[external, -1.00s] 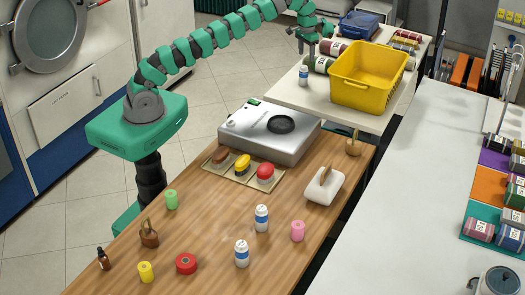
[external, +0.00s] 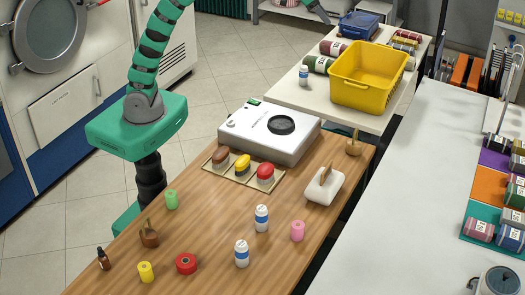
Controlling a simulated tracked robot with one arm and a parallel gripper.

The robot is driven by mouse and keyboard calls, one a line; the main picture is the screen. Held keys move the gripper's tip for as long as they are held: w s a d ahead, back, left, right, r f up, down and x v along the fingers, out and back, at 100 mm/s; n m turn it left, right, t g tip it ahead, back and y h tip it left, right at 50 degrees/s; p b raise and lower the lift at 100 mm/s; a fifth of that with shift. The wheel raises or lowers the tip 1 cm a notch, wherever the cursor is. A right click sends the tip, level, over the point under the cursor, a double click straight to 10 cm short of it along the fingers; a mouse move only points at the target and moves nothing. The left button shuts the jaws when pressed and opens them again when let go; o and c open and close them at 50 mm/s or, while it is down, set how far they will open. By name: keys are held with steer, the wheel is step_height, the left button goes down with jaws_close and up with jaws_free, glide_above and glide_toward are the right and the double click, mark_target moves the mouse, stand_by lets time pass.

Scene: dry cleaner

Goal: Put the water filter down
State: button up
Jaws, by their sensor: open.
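A small white cylinder with a blue band (external: 303,75), which looks like the water filter, stands upright on the cream table (external: 285,95), left of the yellow bin. Two similar white and blue cylinders stand on the wooden table, one near its middle (external: 262,218) and one closer to the front (external: 241,253). My gripper (external: 321,12) shows only in part at the top edge of the external view, above and behind the cream table. It is open and apart from the cylinder. Most of my forearm is out of frame.
A white device (external: 269,132), a stamp tray and several small items occupy the wooden table (external: 205,225). The white counter's middle (external: 410,180) is clear.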

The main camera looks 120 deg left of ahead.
steer(key=s+d+r+m+t, duration=0.35)
steer(key=d+r, duration=0.85)
steer(key=d, duration=0.5)
steer(key=s+d+r+m+t+h, duration=0.1)
steer(key=s+d+r+t, duration=0.1)
steer(key=s+d+r, duration=0.2)
steer(key=s+d+r+m+t+h, duration=0.1)
steer(key=s+d+r+t+h, duration=0.1)
steer(key=s+d+r, duration=0.3)
steer(key=s+d+t, duration=0.1)
steer(key=s+d, duration=0.2)
steer(key=d, duration=0.2)
steer(key=shift+s+m, duration=0.1)
steer(key=shift+m, duration=0.15)
